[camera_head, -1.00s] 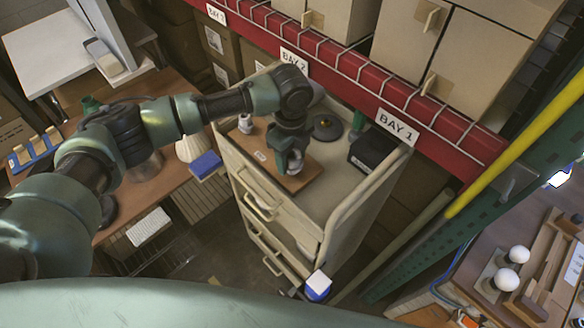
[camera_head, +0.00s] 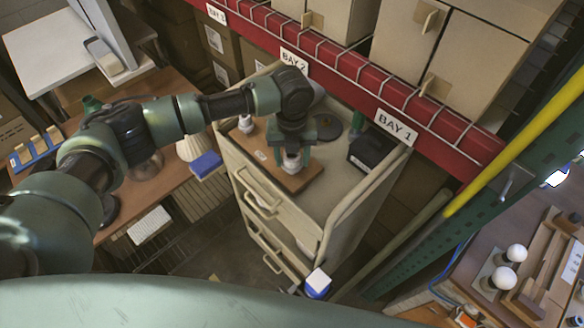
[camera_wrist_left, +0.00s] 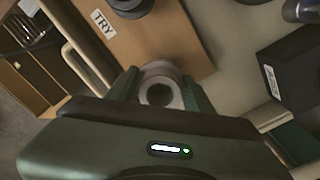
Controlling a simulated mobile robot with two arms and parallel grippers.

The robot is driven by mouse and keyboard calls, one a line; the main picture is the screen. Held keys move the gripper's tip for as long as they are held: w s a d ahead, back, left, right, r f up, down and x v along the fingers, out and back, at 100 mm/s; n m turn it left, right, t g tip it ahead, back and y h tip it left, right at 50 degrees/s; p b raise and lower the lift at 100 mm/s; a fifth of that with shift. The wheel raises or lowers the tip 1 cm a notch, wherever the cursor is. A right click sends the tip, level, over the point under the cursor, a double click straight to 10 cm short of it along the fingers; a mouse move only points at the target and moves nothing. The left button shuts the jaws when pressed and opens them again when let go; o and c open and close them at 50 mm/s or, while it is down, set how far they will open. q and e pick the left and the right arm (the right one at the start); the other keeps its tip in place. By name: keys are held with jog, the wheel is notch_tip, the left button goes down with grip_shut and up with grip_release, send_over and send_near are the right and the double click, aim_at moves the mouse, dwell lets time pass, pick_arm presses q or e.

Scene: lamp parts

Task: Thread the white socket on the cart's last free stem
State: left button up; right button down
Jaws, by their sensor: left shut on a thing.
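The white socket (camera_wrist_left: 161,86) sits between the fingers of my left gripper (camera_wrist_left: 160,92) in the left wrist view, its round opening facing the camera. In the head view the socket (camera_head: 292,162) shows under my left gripper (camera_head: 291,150), over the right part of a brown board (camera_head: 271,166) on the cart. The gripper is shut on it. Any stem under the socket is hidden, and I cannot tell whether the socket touches the board. Another small white fitting (camera_head: 245,123) stands upright at the board's left end. The beige cart (camera_head: 343,205) stands below the shelf.
A black box (camera_head: 369,149) and a dark round disc (camera_head: 327,128) are on the cart top right of and behind the board. The red shelf beam (camera_head: 350,88) runs close behind. The cart's raised side walls bound its top. Bare cart top lies right of the board.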

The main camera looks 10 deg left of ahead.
pick_arm(q)
jog(key=m, duration=0.4)
jog(key=shift+s+f+m, duration=0.3)
jog(key=shift+f+m, duration=0.1)
jog(key=m, duration=0.3)
jog(key=shift+f+m+b, duration=0.1)
jog(key=shift+m+b, duration=0.2)
jog(key=shift+b, duration=0.05)
jog(key=m, duration=0.3)
jog(key=shift+d, duration=0.1)
jog(key=o, duration=1.4)
jog(key=shift+o, duration=0.2)
jog(key=shift+w, duration=0.2)
